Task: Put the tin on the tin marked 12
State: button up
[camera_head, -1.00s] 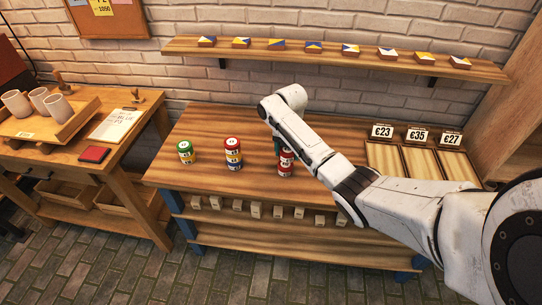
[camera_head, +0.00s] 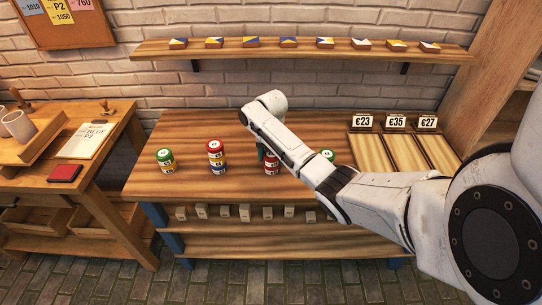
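Several small stacks of tins stand on the middle bench (camera_head: 190,190). The left stack (camera_head: 165,160) has a green top tin over a yellowish one. The second stack (camera_head: 216,157) has a red top, with blue and yellow bands below. A red stack (camera_head: 271,166) stands half hidden behind my arm. A green-topped tin (camera_head: 328,155) shows at the arm's right edge. The tins' numbers are too small to read, so I cannot tell which is marked 12. My gripper is mostly hidden by my arm; a dark teal piece (camera_head: 261,151) shows beside the red stack, possibly a finger or a tin.
A shelf (camera_head: 300,53) with several painted pieces hangs on the wall behind. Price-tagged trays (camera_head: 407,150) lie at the bench's right. A side table (camera_head: 95,160) with cups and a red pad (camera_head: 65,173) stands left. Bench front left is clear.

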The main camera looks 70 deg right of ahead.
jog(key=o, duration=0.4)
notch_tip(320, 180, up, 12)
jog(key=a+f+m+t+y, duration=0.1)
jog(key=a+f+m, duration=0.25)
jog(key=a, duration=0.55)
jog(key=w+a+f+m, duration=0.1)
jog(key=a+f+m, duration=0.25)
jog(key=a, duration=0.65)
jog(key=a+f+m+t+y, duration=0.1)
jog(key=a+f+m, duration=0.25)
jog(key=a, duration=0.55)
jog(key=s+a+m, duration=0.2)
jog(key=s+m, duration=0.1)
jog(key=s, duration=0.3)
jog(key=s+a+f+m+h, duration=0.1)
jog(key=s+a+m, duration=0.1)
jog(key=s+m, duration=0.2)
jog(key=s+a+m+g+h, duration=0.1)
jog(key=s+a+m, duration=0.2)
jog(key=s, duration=0.5)
jog(key=shift+s+a+f+m, duration=0.1)
jog(key=shift+s+f+m, duration=0.15)
jog(key=shift+m, duration=0.3)
